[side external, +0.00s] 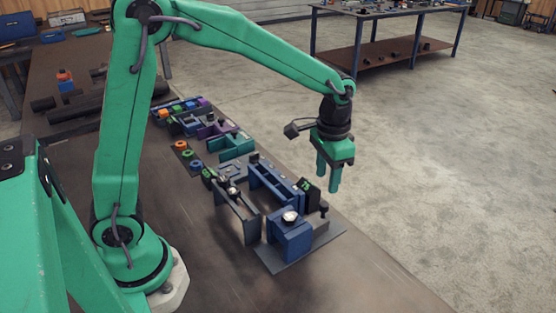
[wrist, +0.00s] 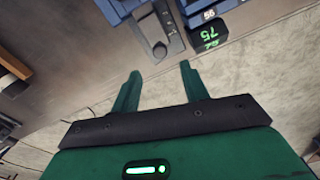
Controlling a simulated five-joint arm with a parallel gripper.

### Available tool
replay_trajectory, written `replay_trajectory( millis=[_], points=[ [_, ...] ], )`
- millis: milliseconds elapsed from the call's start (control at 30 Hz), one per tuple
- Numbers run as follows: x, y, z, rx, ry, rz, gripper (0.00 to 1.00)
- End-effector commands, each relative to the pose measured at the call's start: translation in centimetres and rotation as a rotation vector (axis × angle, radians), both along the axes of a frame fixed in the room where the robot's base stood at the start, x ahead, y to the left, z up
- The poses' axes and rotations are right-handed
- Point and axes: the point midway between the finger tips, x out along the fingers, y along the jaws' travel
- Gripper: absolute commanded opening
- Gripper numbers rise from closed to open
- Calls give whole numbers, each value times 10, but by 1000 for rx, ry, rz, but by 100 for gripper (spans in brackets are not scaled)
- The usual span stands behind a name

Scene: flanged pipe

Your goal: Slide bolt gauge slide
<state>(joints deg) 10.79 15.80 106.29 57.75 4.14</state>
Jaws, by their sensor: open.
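A grey slide with a small black knob (side external: 323,208) lies on the flat plate beside a blue block with a round white dial (side external: 290,240). In the wrist view the slide (wrist: 151,38) shows at the top, with its knob (wrist: 160,49) on the near end. A black display (side external: 309,190) with green digits stands beside it; the wrist view shows the display (wrist: 209,34) reading 75. My gripper (side external: 328,182) hangs above and beyond the display and knob, fingers pointing down. The green fingers (wrist: 160,70) are apart with nothing between them, clear of the knob.
A long blue fixture (side external: 274,183) and a dark upright plate (side external: 238,215) stand near the display. Several coloured fixtures and rings line the bench (side external: 390,290) farther back. Open floor (side external: 440,150) lies right of the bench edge.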

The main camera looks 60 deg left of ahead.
Motion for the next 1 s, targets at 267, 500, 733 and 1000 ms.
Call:
replay_trajectory(
  millis=[267, 500, 733, 1000],
  points=[
    [1, -1, -3, 1, 4, -2, 45],
    [0, 0, -19, 1, 5, -1, 45],
    [0, 0, -46, 1, 7, -1, 45],
    [0, 0, -73, 1, 5, -1, 45]
  ],
)
